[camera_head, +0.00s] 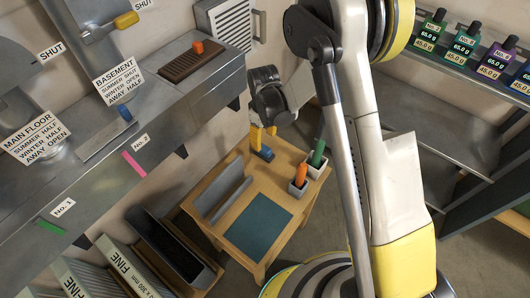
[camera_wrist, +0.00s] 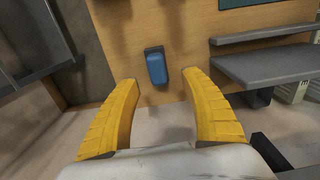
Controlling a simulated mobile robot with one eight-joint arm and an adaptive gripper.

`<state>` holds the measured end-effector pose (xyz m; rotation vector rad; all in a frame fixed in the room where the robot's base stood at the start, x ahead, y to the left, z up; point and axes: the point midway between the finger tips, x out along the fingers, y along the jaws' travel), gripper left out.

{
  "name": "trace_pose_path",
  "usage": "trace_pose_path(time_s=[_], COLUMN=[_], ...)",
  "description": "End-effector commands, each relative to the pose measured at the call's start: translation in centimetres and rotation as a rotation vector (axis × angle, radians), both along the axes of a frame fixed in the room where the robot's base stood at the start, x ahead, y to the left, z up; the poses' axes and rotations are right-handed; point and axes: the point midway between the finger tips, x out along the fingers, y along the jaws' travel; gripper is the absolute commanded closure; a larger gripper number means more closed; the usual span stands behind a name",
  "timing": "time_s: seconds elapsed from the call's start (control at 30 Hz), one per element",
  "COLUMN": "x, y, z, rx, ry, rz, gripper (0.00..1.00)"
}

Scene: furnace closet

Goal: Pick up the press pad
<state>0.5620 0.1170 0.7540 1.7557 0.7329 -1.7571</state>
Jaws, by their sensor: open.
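A small blue block with a dark grey edge, which looks like the press pad (camera_head: 263,154), lies on the wooden table near its back left edge. It also shows in the wrist view (camera_wrist: 156,68), ahead of the fingertips and roughly between them. My gripper (camera_head: 264,138) hangs just above it at the table's back edge. In the wrist view its two yellow fingers (camera_wrist: 160,80) are wide apart with nothing between them. A gap between the fingertips and the blue block shows in the wrist view.
The wooden table (camera_head: 228,178) also holds a grey angled piece (camera_head: 226,198), a dark teal mat (camera_head: 258,226) and two small holders with an orange item (camera_head: 300,176) and a green item (camera_head: 318,153). Metal ductwork (camera_head: 90,165) stands left, a shelf with bottles (camera_head: 465,48) right.

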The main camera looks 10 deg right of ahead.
Motion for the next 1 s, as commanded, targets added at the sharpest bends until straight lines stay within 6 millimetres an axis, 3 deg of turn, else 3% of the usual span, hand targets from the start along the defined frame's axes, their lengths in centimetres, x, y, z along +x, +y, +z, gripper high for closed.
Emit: trace_pose_path(time_s=[0.03, 0.27, 0.53, 0.8, 1.0], x=[0.1, 0.2, 0.6, 0.6, 0.6], y=[0.0, -0.1, -0.2, -0.2, -0.2], z=[-1.4, -3.5, -7.6, -7.8, -7.8], rx=[0.000, 0.000, 0.000, 0.000, 0.000], ry=[0.000, -0.001, -0.001, -0.001, -0.001], rz=[-0.001, -0.001, -0.001, -0.002, -0.002], gripper=[0.46, 0.46, 0.46, 0.46, 1.00])
